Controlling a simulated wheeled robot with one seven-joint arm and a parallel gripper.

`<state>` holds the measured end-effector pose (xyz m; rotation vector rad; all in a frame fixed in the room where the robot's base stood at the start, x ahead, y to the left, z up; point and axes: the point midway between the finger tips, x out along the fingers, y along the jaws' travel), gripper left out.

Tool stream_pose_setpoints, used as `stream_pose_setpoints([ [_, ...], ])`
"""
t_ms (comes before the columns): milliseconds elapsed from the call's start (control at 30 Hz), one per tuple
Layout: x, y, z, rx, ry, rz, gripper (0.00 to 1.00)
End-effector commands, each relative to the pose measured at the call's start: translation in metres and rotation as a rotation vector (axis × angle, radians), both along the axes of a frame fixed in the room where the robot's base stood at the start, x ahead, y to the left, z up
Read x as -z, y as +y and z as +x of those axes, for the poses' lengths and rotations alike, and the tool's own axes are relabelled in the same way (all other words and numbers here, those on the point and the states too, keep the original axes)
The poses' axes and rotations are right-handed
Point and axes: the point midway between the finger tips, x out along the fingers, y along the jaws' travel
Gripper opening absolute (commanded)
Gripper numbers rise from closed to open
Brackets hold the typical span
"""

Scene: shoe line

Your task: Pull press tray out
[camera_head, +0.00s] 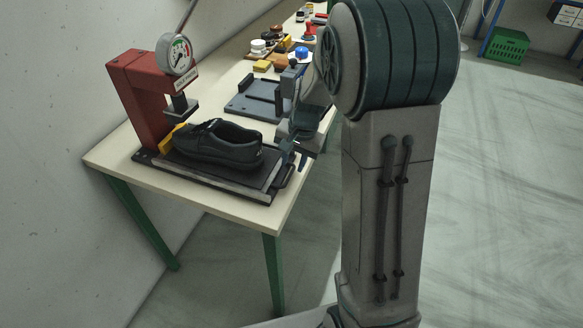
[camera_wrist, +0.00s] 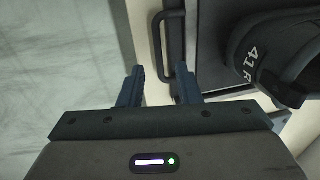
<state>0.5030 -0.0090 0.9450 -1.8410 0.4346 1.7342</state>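The press tray (camera_head: 258,187) is a dark flat plate on the base of the red press (camera_head: 143,100) at the near end of the table. A black shoe (camera_head: 218,146) lies on it. The tray's black handle (camera_head: 285,176) sticks out at its right end. In the wrist view the handle (camera_wrist: 171,45) stands upright in the picture, and the shoe's heel (camera_wrist: 255,60) bears "41 R". My gripper (camera_wrist: 160,84) is open, with one finger on each side of the handle's lower end. Whether the fingers touch the handle cannot be told. In the head view my gripper (camera_head: 291,158) is partly hidden.
A grey fixture (camera_head: 250,106) stands farther back on the table (camera_head: 110,154), with several small coloured items behind it. A yellow piece (camera_head: 172,137) sits beside the shoe. A green crate (camera_head: 507,46) stands far back.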

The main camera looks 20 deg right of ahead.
Motion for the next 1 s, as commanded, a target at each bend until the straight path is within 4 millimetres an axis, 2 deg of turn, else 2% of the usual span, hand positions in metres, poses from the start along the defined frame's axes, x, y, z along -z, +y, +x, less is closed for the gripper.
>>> stream_pose_setpoints([
  [100,0.019,0.003,0.001,-0.002,0.003,0.000,0.31],
  [200,0.028,0.004,0.003,-0.001,0.001,0.000,0.31],
  [600,0.035,0.005,0.004,0.000,-0.001,-0.001,0.31],
  [700,0.035,0.005,0.004,0.000,-0.001,-0.001,0.03],
  [733,0.035,0.005,0.004,0.000,-0.001,-0.001,0.00],
  [1000,0.035,0.004,0.000,-0.011,-0.001,-0.001,0.00],
])
